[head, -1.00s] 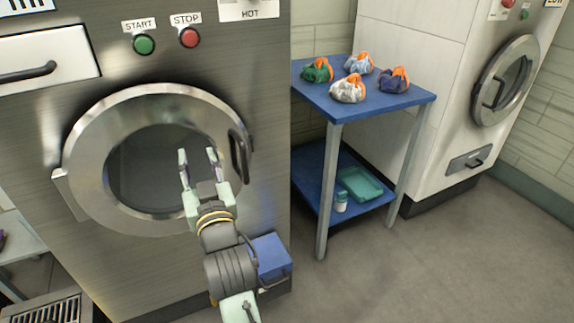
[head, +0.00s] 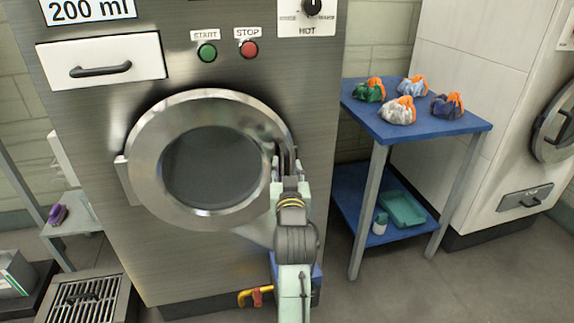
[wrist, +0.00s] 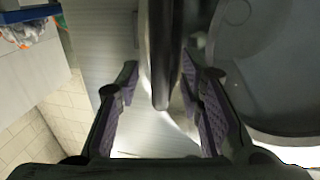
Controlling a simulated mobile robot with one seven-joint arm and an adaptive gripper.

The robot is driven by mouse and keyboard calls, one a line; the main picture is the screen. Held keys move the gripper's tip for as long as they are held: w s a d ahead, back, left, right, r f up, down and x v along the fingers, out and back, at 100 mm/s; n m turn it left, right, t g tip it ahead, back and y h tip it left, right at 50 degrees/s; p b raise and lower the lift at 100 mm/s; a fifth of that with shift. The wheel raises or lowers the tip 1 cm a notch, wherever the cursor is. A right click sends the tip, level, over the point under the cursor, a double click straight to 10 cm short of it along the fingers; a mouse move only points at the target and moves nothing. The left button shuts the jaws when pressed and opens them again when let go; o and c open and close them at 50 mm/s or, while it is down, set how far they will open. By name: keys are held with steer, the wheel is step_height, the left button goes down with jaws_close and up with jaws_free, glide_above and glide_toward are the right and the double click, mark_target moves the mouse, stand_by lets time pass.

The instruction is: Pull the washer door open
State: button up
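The washer door (head: 150,150) is a round metal ring with a dark glass window on the front of the steel washer (head: 95,125). It appears closed against the body. Its dark vertical handle (head: 291,153) is on the right side of the ring. My gripper (head: 288,170) is at the handle, partly covering it. In the wrist view, the handle (wrist: 163,75) runs down between the two fingers of my gripper (wrist: 160,85). The fingers are apart on either side of it, with a visible gap to the left finger.
A blue two-shelf table (head: 440,131) with several small bags stands right of the washer. A second, white machine (head: 460,80) is farther right. A floor grate (head: 85,300) and a blue box with a yellow-and-red valve handle (head: 258,294) are low in front.

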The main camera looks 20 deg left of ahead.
steer(key=shift+w+a, duration=0.3)
steer(key=shift+w, duration=0.35)
steer(key=shift+c, duration=0.5)
jaws_close()
